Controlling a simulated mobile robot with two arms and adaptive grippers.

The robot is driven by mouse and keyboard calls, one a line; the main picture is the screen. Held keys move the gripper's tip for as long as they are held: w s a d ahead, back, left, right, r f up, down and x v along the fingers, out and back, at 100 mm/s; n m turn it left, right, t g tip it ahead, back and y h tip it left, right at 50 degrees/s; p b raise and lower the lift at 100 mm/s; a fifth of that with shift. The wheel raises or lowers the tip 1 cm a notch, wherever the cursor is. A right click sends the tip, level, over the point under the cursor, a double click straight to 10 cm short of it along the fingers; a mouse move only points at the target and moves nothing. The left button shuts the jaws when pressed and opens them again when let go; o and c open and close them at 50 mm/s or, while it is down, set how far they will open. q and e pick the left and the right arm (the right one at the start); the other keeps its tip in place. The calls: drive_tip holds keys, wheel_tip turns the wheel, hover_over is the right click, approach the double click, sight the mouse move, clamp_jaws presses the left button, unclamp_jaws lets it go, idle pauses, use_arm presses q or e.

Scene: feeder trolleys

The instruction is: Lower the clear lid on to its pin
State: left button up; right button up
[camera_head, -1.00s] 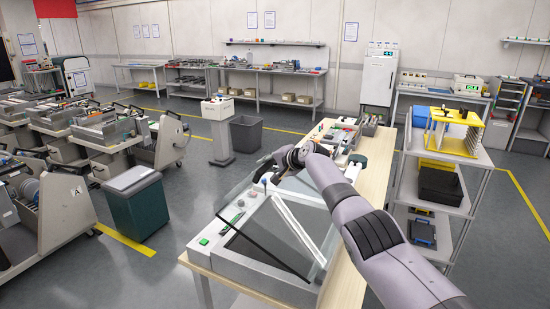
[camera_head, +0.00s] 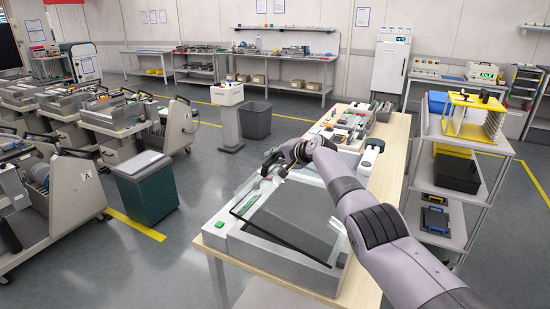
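The clear lid (camera_head: 262,222) is a dark-edged transparent pane, tilted low over the pale grey box-like unit (camera_head: 236,243) on the wooden table. Its near edge runs just above the unit's front. My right gripper (camera_head: 268,172) is at the lid's far-left edge, with its arm coming in from the lower right. The fingers are small and dark here, and I cannot tell whether they grip the lid. I cannot make out the pin. My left gripper is not in view.
Small parts and trays (camera_head: 345,130) fill the table's far end. A white shelf trolley (camera_head: 470,190) stands close on the right, with a yellow rack (camera_head: 470,118) on top. A green bin (camera_head: 147,190) and feeder trolleys stand left, with open floor between.

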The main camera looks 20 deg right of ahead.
drive_tip(key=o, duration=0.4)
drive_tip(key=shift+d+r, duration=0.2)
drive_tip(key=shift+r, duration=0.05)
drive_tip(key=shift+a+f, duration=0.1)
drive_tip(key=shift+v, duration=0.8)
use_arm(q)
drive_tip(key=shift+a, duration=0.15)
use_arm(e)
drive_tip(key=v, duration=1)
drive_tip(key=shift+s, duration=0.25)
